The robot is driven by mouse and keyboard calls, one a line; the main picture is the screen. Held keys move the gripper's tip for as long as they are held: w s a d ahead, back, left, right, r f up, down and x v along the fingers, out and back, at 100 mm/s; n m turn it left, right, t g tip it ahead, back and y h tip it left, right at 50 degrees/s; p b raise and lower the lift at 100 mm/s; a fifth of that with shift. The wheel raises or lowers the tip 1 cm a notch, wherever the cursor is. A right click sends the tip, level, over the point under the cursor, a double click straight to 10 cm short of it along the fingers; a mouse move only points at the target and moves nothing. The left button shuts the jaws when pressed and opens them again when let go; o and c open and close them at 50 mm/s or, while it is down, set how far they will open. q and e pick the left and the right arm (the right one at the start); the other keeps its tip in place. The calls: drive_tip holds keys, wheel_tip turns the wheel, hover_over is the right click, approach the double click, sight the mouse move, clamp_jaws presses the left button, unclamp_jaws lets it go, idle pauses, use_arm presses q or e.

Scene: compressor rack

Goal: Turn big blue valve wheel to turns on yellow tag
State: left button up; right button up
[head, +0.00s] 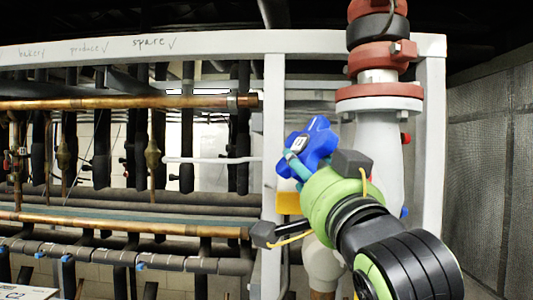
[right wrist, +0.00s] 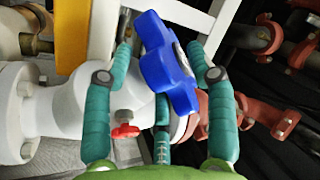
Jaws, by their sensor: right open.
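The big blue valve wheel (head: 318,138) is lobed and sits left of the white pipe in the head view. It also fills the upper middle of the right wrist view (right wrist: 168,65). My right gripper (head: 292,160) has a green body and teal fingers and reaches the wheel from below. In the right wrist view its open fingers (right wrist: 160,52) stand on either side of the wheel, with a gap visible at the right; whether the left finger touches is unclear. A yellow plate (head: 289,203), possibly the tag, is partly hidden behind the gripper; no writing is legible. My left gripper is not in view.
A thick white pipe with red flanges (head: 379,97) stands right of the wheel. A pale frame post (head: 273,125) stands left of it. Copper and dark pipes (head: 130,102) fill the rack at left. A small red handle (right wrist: 125,130) is near the fingers.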

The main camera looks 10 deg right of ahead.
sight(327, 153)
drive_tip(key=shift+d+r, duration=0.1)
drive_tip(key=shift+r, duration=0.2)
drive_tip(key=shift+s+d+r+p, duration=0.35)
drive_tip(key=shift+d+r+p, duration=0.05)
drive_tip(key=w+d+r+p, duration=0.1)
drive_tip(key=r+p, duration=0.1)
drive_tip(key=shift+w+d+p, duration=0.1)
drive_tip(key=shift+d+p, duration=0.1)
drive_tip(key=shift+p, duration=0.15)
drive_tip(key=w, duration=0.1)
drive_tip(key=w+p, duration=0.1)
drive_tip(key=w, duration=0.1)
drive_tip(key=shift+a, duration=0.35)
drive_tip(key=shift+w, duration=0.3)
drive_tip(key=shift+s, duration=0.1)
drive_tip(key=shift+d, duration=0.1)
drive_tip(key=c, duration=0.5)
clamp_jaws()
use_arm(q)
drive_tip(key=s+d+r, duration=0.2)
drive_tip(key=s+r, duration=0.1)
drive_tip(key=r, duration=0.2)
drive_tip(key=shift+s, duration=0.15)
